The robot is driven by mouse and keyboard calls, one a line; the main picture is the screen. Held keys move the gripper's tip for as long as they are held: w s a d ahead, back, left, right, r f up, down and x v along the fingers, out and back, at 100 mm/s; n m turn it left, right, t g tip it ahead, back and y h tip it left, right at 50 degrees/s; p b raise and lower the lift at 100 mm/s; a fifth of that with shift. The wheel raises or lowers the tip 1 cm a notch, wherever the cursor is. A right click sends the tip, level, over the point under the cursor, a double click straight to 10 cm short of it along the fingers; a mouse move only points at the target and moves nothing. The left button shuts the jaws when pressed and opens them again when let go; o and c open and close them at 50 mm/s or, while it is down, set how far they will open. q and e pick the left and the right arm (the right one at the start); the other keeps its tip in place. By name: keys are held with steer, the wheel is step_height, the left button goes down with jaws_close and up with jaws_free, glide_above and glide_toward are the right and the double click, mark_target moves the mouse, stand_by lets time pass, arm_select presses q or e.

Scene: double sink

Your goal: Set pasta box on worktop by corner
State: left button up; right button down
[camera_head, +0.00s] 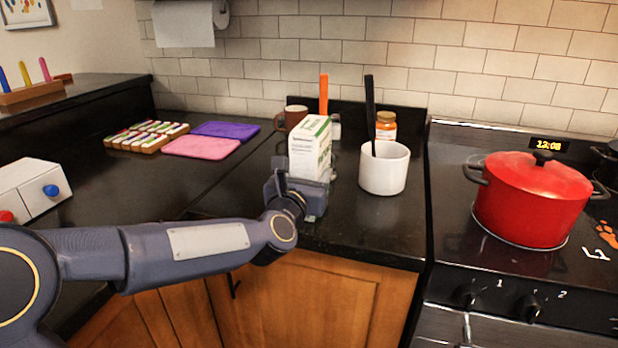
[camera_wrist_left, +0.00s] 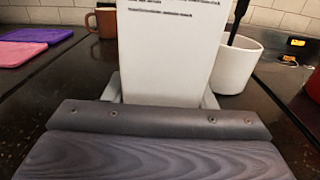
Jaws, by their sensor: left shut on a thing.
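The pasta box (camera_head: 309,148) is a white carton with green on its top and side. My left gripper (camera_head: 311,190) is shut on its lower part, over the black worktop (camera_head: 355,232) between the pads and the white crock. In the left wrist view the box (camera_wrist_left: 168,55) stands upright between the fingers (camera_wrist_left: 160,95). I cannot tell whether its base touches the worktop. The right gripper is not in view.
A white crock (camera_head: 384,172) with a black utensil stands right of the box. A brown mug (camera_head: 291,119) and a jar (camera_head: 386,126) stand behind. Pink (camera_head: 202,146) and purple (camera_head: 226,130) pads lie left. The stove holds a red pot (camera_head: 530,200). The worktop's front strip is clear.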

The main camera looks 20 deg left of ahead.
arm_select(q)
steer(key=shift+r, duration=0.1)
steer(key=o, duration=1.4)
steer(key=shift+s, duration=0.15)
steer(key=s+b, duration=0.1)
steer(key=s, duration=1.1)
steer(key=s+a+f+m+g+h, duration=0.1)
steer(key=s+f+m+g, duration=0.3)
steer(key=m, duration=0.7)
steer(key=s+a+f+m+g+h, duration=0.1)
steer(key=s+f+m+g, duration=0.3)
steer(key=s+f+m, duration=0.4)
steer(key=s+a+f+m+g+h, duration=0.1)
steer(key=s+f+m+g, duration=0.3)
steer(key=s+m, duration=0.7)
steer(key=shift+a+f+m, duration=0.2)
steer(key=shift+f+m, duration=1.15)
steer(key=shift+m, duration=0.65)
